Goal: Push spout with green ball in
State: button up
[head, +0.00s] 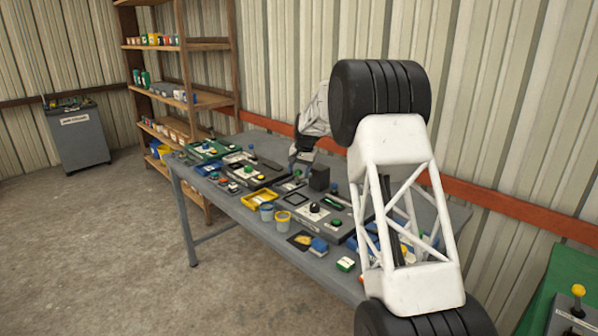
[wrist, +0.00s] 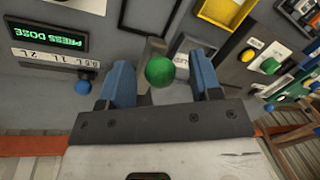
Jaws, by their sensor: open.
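In the wrist view a green ball (wrist: 160,71) sits at the near end of a grey bar-like spout (wrist: 150,50) that comes out of a grey unit. My gripper (wrist: 163,82) is open, with one blue finger on each side of the ball. I cannot tell whether either finger touches it.
A display (wrist: 47,37) reading "PRESS DOSE" and a blue knob (wrist: 83,87) are left of the spout. A yellow tray (wrist: 225,10) and a panel with yellow and green knobs (wrist: 262,58) are to the right. The table (head: 225,198) is crowded with devices and cups.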

jog(key=shift+c, duration=0.4)
grip_shut()
jog(key=shift+w+d, duration=1.2)
jog(key=shift+o, duration=0.4)
grip_release()
jog(key=shift+r, duration=0.15)
notch_tip(320, 180, up, 7)
jog(key=d, duration=0.1)
jog(key=shift+s+d+r, duration=0.15)
jog(key=shift+d, duration=0.1)
